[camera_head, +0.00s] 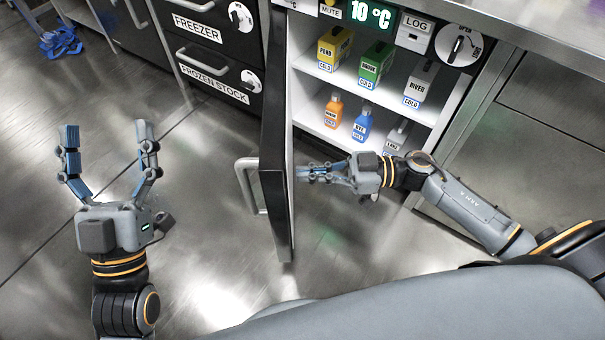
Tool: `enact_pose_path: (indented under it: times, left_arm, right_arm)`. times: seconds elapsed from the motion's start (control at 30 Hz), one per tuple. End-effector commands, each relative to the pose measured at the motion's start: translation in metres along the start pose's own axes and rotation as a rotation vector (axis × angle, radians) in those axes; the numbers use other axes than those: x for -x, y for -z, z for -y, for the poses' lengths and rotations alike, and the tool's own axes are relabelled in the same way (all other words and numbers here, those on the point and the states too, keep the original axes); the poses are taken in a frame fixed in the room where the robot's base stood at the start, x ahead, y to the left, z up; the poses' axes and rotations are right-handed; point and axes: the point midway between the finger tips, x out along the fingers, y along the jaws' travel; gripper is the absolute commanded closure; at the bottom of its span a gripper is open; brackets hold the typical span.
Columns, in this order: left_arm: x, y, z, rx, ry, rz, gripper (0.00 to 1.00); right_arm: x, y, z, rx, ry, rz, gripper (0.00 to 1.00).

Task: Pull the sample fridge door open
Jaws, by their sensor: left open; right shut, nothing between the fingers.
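The sample fridge door (275,150) stands wide open, swung out toward me and seen nearly edge-on. Its light grey handle (246,186) is on the door's left side. The lit white fridge interior (310,88) shows several labelled cartons and bottles on two shelves. My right gripper (300,173) is shut and empty, at the inner side of the door, with its fingertips close to the door's inner face; I cannot tell whether they touch. My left gripper (105,140) is open and empty over the floor, left of the door and apart from the handle.
Freezer drawers (205,45) with handles and round dials stand left of the fridge. A display reading 10 °C (370,17) and an open dial (458,45) sit above the shelves. A blue object (60,42) lies on the floor at far left. The floor around my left gripper is clear.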

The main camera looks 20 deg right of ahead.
Motion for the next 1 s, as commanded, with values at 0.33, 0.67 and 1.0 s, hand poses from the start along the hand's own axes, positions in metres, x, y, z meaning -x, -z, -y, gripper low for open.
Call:
enact_pose_path:
  times: [0.33,0.67,1.0]
  left_arm:
    - [0.002,0.020,-0.002,0.006,-0.004,-0.111,0.19]
    - [0.001,0.018,-0.002,0.005,-0.004,-0.101,0.19]
    - [0.000,-0.029,0.004,-0.007,0.008,0.185,0.19]
  right_arm:
    - [-0.015,0.000,0.000,0.001,0.000,0.000,1.00]
    - [-0.016,0.001,0.000,0.001,-0.002,0.000,1.00]
    - [-0.036,0.004,0.003,0.000,-0.037,-0.001,1.00]
